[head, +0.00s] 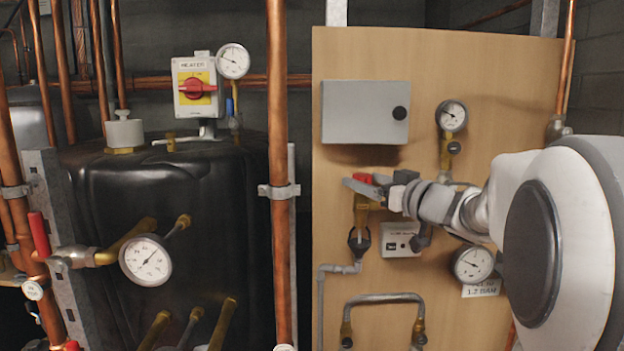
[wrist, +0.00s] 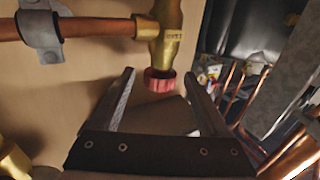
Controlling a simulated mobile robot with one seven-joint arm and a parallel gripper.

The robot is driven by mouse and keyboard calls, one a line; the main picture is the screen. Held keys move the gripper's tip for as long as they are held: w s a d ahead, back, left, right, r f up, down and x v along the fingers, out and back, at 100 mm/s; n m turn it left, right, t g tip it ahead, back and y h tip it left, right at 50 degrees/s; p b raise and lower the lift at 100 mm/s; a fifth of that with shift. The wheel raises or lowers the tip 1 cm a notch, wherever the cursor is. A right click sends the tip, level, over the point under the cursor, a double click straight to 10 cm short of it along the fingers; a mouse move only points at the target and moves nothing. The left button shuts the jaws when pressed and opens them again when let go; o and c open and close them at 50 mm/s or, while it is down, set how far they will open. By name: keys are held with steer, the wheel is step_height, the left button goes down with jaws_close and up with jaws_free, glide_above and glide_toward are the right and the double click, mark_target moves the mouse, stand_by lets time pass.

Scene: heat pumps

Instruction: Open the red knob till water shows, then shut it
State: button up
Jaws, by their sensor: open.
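The red knob (wrist: 160,80) sits on the end of a brass valve (wrist: 168,42) joined to a copper pipe. In the wrist view my gripper (wrist: 160,77) is open, with one finger on each side of the knob and a gap on both sides. I cannot tell how deep the knob is between the fingers. In the head view the red knob (head: 362,178) is partly hidden by my gripper (head: 360,187), which reaches in from the right. The brass valve (head: 361,207) stands above a black tundish (head: 359,240). No water shows there.
A grey box (head: 365,112), gauges (head: 452,116) and a small white control box (head: 400,240) are on the wooden board (head: 480,75). A copper pipe (head: 280,160) runs upright left of it. Further left are a black tank (head: 210,185) and a red heater switch (head: 197,88).

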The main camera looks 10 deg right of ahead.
jaws_close()
stand_by(0.4)
